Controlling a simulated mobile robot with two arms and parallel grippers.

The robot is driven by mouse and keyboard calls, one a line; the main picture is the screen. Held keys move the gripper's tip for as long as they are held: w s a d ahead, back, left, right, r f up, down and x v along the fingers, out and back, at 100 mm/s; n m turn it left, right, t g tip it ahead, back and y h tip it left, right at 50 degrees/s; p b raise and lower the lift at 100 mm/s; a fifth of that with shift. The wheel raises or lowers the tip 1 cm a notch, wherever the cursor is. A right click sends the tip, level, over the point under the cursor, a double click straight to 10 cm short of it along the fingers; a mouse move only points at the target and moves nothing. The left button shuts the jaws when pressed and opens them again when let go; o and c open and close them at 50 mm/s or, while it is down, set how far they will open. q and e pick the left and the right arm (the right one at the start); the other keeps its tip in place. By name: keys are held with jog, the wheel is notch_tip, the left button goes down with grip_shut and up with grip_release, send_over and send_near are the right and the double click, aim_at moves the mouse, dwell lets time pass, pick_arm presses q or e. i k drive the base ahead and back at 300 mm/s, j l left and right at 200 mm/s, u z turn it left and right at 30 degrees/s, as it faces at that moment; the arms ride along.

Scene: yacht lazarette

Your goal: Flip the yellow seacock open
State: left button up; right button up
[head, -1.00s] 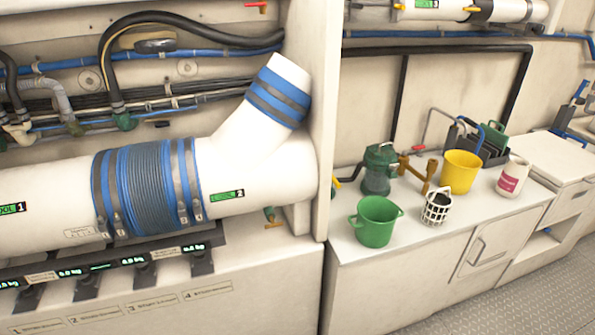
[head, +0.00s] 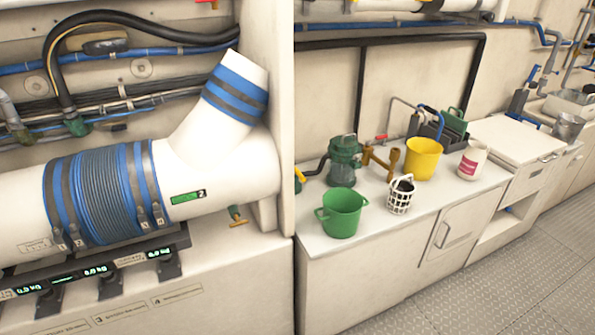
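Several small fittings have yellow parts, and I cannot tell for certain which is the yellow seacock. A small yellow handle (head: 300,175) is at the edge of the upright panel, beside a black hose. A yellow-orange handle on a green valve (head: 237,216) is under the end of the big white pipe. A brass-coloured valve (head: 381,163) with a red lever stands on the counter beside the green strainer (head: 343,160). Whether any of them is open or shut is too small to tell. Neither of my grippers is in view.
The grey floor (head: 480,295) at lower right is clear.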

aim_at(299, 172)
jog(key=i+l, duration=0.3)
jog(key=l, duration=0.15)
jog(key=i+l+z, duration=0.15)
jog(key=l, duration=0.35)
jog(key=i+l, duration=0.4)
